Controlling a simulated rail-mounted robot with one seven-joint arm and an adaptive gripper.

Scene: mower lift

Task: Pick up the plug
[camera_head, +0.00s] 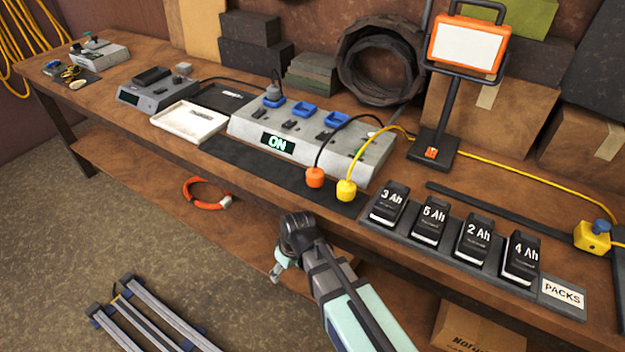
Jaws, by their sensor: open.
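Several plug-like things are in view, and I cannot tell which one the task means. An orange plug (314,177) on a black cable and a yellow plug (346,190) on a yellow cable rest side by side at the bench's front, by a grey power box (240,126) with a lit ON display. A grey plug (272,93) sits at a blue socket on that box. My gripper (277,272) is open, in front of the bench edge, below and left of both coloured plugs and apart from them. Its fingers are small in view.
Battery packs (430,222) stand in a row on the right of the bench (130,112). A work lamp (466,48) stands behind them. A white tray (190,123) lies left of the power box. An orange ring (205,193) lies on the lower shelf.

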